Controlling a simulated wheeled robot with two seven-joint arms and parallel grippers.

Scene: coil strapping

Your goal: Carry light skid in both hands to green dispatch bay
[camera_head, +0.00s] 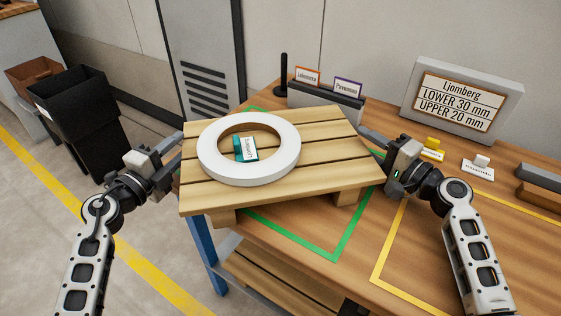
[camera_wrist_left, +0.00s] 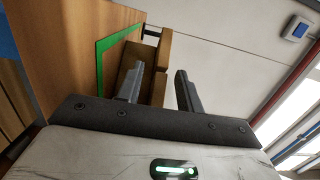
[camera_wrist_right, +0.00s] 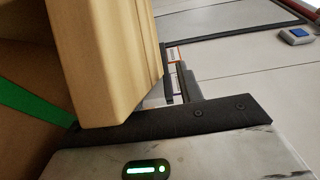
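The light skid (camera_head: 310,185) is a slatted wooden pallet, slightly tilted in the head view, over the green-outlined bay (camera_head: 318,248). A white coil (camera_head: 288,163) lies flat on it, with a teal and white tag (camera_head: 246,149) inside its ring. My left gripper (camera_head: 177,148) is at the skid's left edge. In the left wrist view its fingers (camera_wrist_left: 158,88) are spread, with skid wood between them and a gap beside one finger. My right gripper (camera_head: 385,146) is at the right edge. In its wrist view the skid (camera_wrist_right: 105,60) hides one finger. I cannot tell whether the skid touches the table.
The wooden table (camera_head: 360,235) also has a yellow-outlined area (camera_head: 390,240) at right. A sign (camera_head: 458,100) reads LOWER 30 mm, UPPER 20 mm. A grey card holder (camera_head: 325,100) stands behind the skid. Small label blocks (camera_head: 478,170) lie at right.

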